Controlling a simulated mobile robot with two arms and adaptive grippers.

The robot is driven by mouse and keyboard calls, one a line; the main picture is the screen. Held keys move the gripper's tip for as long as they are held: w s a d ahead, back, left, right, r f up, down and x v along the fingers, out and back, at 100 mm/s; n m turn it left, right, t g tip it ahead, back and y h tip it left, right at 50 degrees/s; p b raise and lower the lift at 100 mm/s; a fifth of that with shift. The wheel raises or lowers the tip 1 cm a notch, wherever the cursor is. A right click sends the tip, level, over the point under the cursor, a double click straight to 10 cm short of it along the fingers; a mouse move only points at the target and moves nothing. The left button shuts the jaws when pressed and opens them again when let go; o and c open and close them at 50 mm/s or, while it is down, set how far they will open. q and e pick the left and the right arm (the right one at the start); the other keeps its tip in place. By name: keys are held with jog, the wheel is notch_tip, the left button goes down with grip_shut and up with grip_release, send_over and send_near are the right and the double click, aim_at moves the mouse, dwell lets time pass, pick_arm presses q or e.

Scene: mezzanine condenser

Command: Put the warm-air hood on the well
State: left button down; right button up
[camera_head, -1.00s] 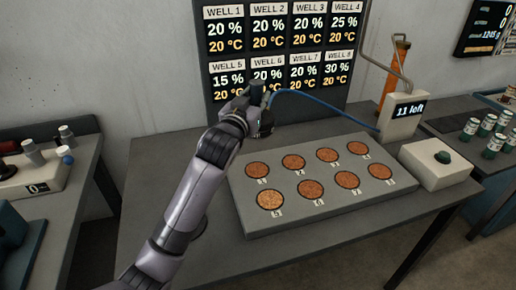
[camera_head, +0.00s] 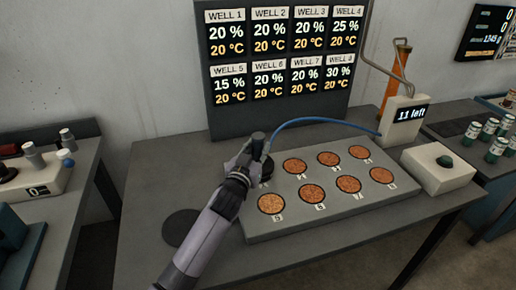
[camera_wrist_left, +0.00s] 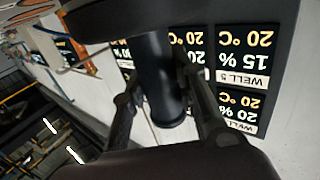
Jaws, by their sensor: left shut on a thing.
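The warm-air hood is black, with an upright handle (camera_head: 258,144) and a blue hose (camera_head: 318,120) running to the white unit. My left gripper (camera_head: 254,155) is shut on this handle. In the left wrist view the handle (camera_wrist_left: 157,75) stands between the two fingers, with the hood's wide dark disc (camera_wrist_left: 125,14) at the top edge. In the head view the hood is over the back left corner of the grey well block (camera_head: 410,188), where well 1 is hidden. I cannot tell whether it touches the block. The other wells show brown grains. My right gripper is not in view.
A dark round pad (camera_head: 181,227) lies on the table left of the block, partly behind my arm. A white box with a green button (camera_head: 440,168) and the white unit reading "11 left" (camera_head: 405,122) stand right. The well display board (camera_head: 283,70) stands behind.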

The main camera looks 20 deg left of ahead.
pick_arm(q)
jog(key=shift+r, duration=0.15)
jog(key=c, duration=1.3)
grip_release()
jog(key=shift+f, duration=0.2)
jog(key=shift+r, duration=0.25)
jog(key=s, duration=0.6)
jog(key=s+b, duration=0.1)
jog(key=s, duration=0.5)
jog(key=shift+a+f, duration=0.1)
jog(key=shift+a, duration=0.1)
